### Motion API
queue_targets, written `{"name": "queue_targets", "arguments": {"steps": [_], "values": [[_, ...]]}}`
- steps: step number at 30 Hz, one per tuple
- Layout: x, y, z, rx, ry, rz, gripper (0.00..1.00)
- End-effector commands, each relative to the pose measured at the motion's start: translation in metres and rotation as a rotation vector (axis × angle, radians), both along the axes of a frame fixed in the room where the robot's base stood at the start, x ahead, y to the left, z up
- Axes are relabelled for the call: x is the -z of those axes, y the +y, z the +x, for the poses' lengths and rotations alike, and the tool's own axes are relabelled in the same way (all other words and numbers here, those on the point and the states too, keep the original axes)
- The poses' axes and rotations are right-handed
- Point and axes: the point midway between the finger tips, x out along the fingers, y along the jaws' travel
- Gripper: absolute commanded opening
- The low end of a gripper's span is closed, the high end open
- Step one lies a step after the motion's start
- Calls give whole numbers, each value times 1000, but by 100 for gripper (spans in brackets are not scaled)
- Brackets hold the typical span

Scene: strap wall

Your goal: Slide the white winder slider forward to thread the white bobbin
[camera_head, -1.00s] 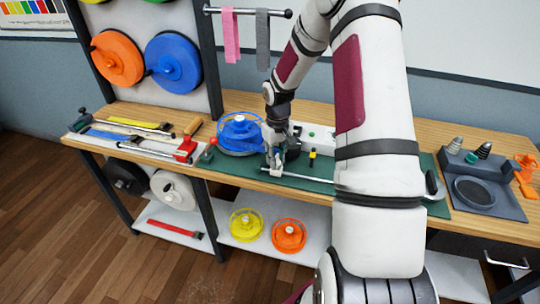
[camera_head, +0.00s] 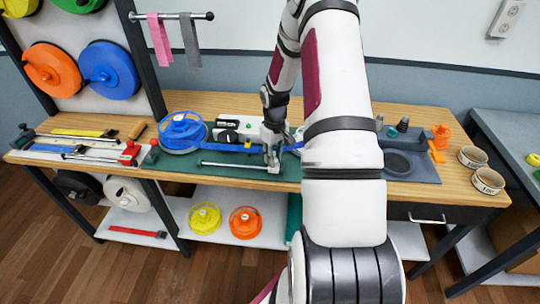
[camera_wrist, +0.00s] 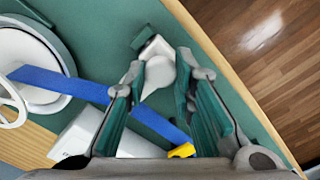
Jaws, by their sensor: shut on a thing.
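My gripper (camera_head: 272,158) is shut on the pale winder slider (camera_wrist: 158,72), which shows between the green finger pads in the wrist view. It stands near the right end of a thin rail (camera_head: 232,165) on the green mat. A blue strap (camera_head: 228,147) runs from the blue bobbin (camera_head: 182,132) at the left toward and past my gripper. In the wrist view the strap (camera_wrist: 65,82) reaches the white bobbin (camera_wrist: 28,62), overlapping its edge. My arm hides the white bobbin in the head view. Whether the strap is threaded into it I cannot tell.
A white box with a black dial (camera_head: 229,136) stands behind the rail. A small yellow-tipped part (camera_wrist: 182,151) lies close to a finger. A grey tray (camera_head: 402,164) and an orange clamp (camera_head: 438,142) are at the right. The mat's front edge is clear.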

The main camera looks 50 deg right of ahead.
Motion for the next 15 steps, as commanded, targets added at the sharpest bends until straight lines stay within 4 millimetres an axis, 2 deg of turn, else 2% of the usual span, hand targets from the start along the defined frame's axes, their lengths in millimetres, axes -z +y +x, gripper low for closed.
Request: {"name": "queue_targets", "arguments": {"steps": [10,11,12,13,15], "values": [[0,-4,-5,4,7,-1,0],[0,-4,-6,4,8,-1,30],[0,-4,-6,4,8,-1,39],[0,-4,-6,4,8,-1,44],[0,-3,-5,3,6,-1,44]]}}
